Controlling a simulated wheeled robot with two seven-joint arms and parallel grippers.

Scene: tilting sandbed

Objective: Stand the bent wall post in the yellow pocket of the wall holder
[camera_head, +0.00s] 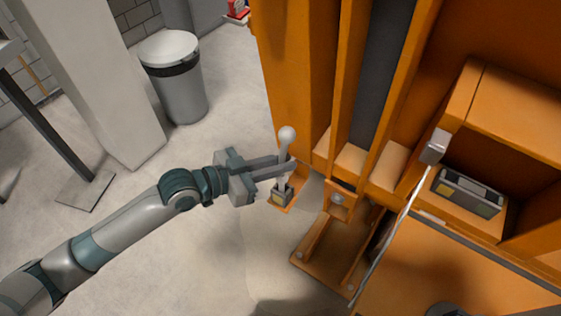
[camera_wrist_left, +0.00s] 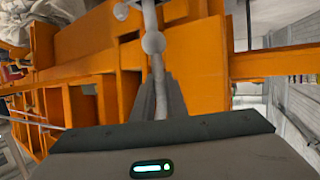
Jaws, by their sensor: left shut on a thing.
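My left gripper (camera_head: 284,165) is shut on a pale post with a round ball top (camera_head: 287,134). The post stands roughly upright between the fingers, and its ball shows above them. In the left wrist view the post's ball (camera_wrist_left: 153,42) is just beyond the fingertips (camera_wrist_left: 160,90). My right gripper is not in view.
A second grey holder (camera_head: 468,193) with yellow and green patches sits in an orange niche at right. A thin rod with a grey block (camera_head: 434,147) slants before it. Orange uprights flank the gripper's right. A grey bin (camera_head: 178,80) stands at the back left.

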